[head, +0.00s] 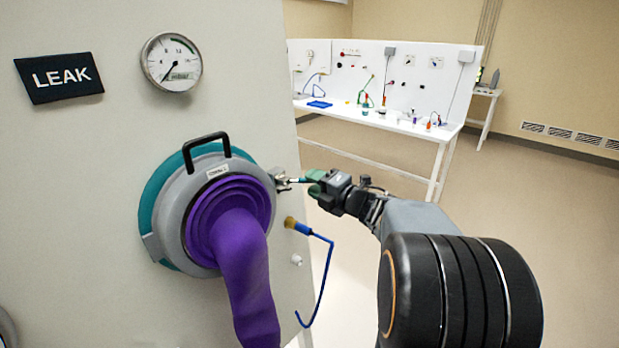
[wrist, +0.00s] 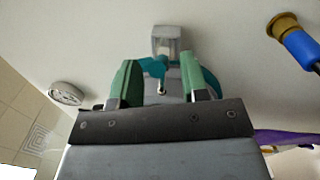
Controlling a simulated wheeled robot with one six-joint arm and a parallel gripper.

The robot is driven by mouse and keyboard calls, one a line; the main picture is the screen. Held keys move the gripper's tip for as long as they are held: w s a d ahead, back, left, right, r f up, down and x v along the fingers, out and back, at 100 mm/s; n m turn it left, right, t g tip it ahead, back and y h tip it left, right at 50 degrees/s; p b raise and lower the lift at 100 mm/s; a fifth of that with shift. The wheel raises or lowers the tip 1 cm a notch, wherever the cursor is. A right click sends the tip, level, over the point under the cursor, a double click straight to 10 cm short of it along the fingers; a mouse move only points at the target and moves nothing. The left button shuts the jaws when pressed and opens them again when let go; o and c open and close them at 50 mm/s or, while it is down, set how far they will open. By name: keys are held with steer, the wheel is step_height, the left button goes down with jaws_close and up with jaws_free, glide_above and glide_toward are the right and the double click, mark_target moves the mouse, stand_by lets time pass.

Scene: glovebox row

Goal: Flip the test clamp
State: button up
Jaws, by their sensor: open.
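The test clamp (head: 281,179) is a small metal clamp at the right edge of the round glove port, with a thin lever pointing right toward my gripper (head: 311,183). In the wrist view, the clamp's grey block (wrist: 167,38) sits beyond the green fingertips, and a small round-ended piece shows between them. My gripper (wrist: 160,78) is open, its two fingers on either side of that piece. I cannot tell whether either finger touches it. The glove port (head: 170,215) has a grey ring, a teal rim, a black handle and a hanging purple glove.
A brass fitting with a blue hose (head: 325,260) hangs just below my gripper; the fitting (wrist: 283,26) is upper right in the wrist view. A gauge (head: 172,62) and LEAK sign (head: 59,77) are on the panel. A white bench (head: 380,122) stands behind; open floor lies right.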

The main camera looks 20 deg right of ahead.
steer(key=shift+x, duration=1.1)
jaws_close()
